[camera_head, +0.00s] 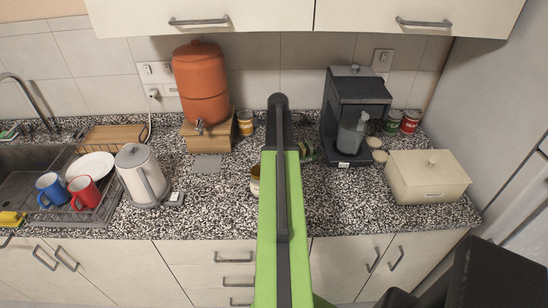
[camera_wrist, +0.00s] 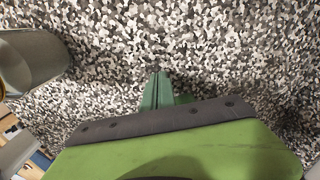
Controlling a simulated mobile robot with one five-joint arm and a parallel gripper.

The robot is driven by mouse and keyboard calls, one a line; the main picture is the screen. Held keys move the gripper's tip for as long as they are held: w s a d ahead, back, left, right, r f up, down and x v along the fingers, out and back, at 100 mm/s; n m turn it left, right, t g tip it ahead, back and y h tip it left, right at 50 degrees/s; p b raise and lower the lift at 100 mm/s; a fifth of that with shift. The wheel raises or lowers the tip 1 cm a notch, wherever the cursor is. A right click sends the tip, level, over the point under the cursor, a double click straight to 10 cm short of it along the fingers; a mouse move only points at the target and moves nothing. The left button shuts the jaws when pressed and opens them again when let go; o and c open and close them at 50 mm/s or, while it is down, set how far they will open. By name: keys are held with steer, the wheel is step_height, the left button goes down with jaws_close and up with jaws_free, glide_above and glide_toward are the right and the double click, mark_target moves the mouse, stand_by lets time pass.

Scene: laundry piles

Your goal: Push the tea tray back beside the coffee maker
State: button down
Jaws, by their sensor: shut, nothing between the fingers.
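The black coffee maker (camera_head: 352,115) stands at the back right of the counter in the head view. My gripper (camera_wrist: 158,85) is shut and empty over the speckled counter in the wrist view. My arm hides it in the head view. At the wrist view's lower left edge are cut-off blue, orange and tan items (camera_wrist: 15,130), which I cannot identify surely.
A can or cup (camera_head: 255,182) stands left of my arm; a grey cylindrical one (camera_wrist: 32,62) shows in the wrist view. An orange dispenser (camera_head: 202,85), a kettle (camera_head: 142,178) and a cream bread box (camera_head: 428,178) stand around. Counter is clear before the coffee maker.

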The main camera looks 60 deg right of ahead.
steer(key=shift+s+d+r, duration=0.15)
steer(key=shift+s+d, duration=0.3)
steer(key=shift+s, duration=0.15)
steer(key=shift+s+d+r, duration=0.15)
steer(key=shift+s+d, duration=0.3)
steer(key=shift+s, duration=0.1)
steer(key=shift+s+d, duration=0.75)
steer(key=shift+s, duration=0.15)
steer(key=shift+w+a, duration=0.1)
